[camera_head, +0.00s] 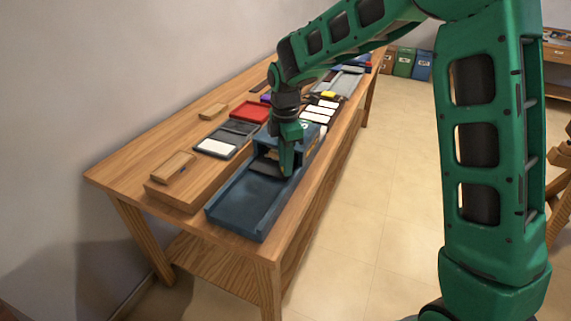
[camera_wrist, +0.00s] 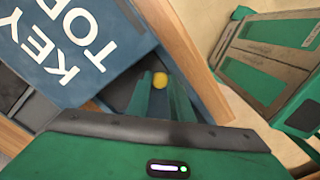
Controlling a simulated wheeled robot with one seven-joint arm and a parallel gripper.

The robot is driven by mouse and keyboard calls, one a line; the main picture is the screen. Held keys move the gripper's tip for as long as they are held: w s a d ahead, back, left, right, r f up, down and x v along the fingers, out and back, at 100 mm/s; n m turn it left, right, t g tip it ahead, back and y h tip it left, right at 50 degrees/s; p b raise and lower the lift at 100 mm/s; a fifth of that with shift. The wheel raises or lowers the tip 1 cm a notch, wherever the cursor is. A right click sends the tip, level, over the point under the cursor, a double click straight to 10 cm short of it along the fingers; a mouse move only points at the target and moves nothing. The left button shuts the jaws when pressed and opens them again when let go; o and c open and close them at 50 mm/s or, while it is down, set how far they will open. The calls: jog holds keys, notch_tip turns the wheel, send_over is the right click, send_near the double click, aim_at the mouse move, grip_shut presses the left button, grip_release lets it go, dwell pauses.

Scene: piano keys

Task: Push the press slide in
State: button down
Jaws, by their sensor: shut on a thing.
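The blue press stands near the front edge of the table, with a long open tray (camera_head: 243,205) towards the near end and a raised housing (camera_head: 263,139) behind it. The housing's blue top (camera_wrist: 65,45) reads "KEY TOP" in the wrist view. A dark piece (camera_head: 264,168), probably the slide, shows at the housing's mouth. My gripper (camera_head: 287,172) is down at the press, its green fingers around a small round yellow knob (camera_wrist: 159,80). The fingers look closed on the knob. My gripper and the housing hide much of the slide, so how deep it sits is unclear.
A wooden box (camera_head: 172,172) lies left of the press. A dark tray with a white card (camera_head: 216,148), a red tray (camera_head: 249,111) and a wooden block (camera_head: 213,111) lie farther back. The press tray's near part is empty. The table's front edge is close.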

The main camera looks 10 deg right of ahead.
jog(key=shift+w+d, duration=0.2)
jog(key=shift+w, duration=0.05)
jog(key=c, duration=1.6)
grip_release()
jog(key=shift+o, duration=0.2)
jog(key=shift+a, duration=0.1)
jog(key=shift+r, duration=0.15)
notch_tip(320, 180, up, 10)
jog(key=shift+r, duration=0.25)
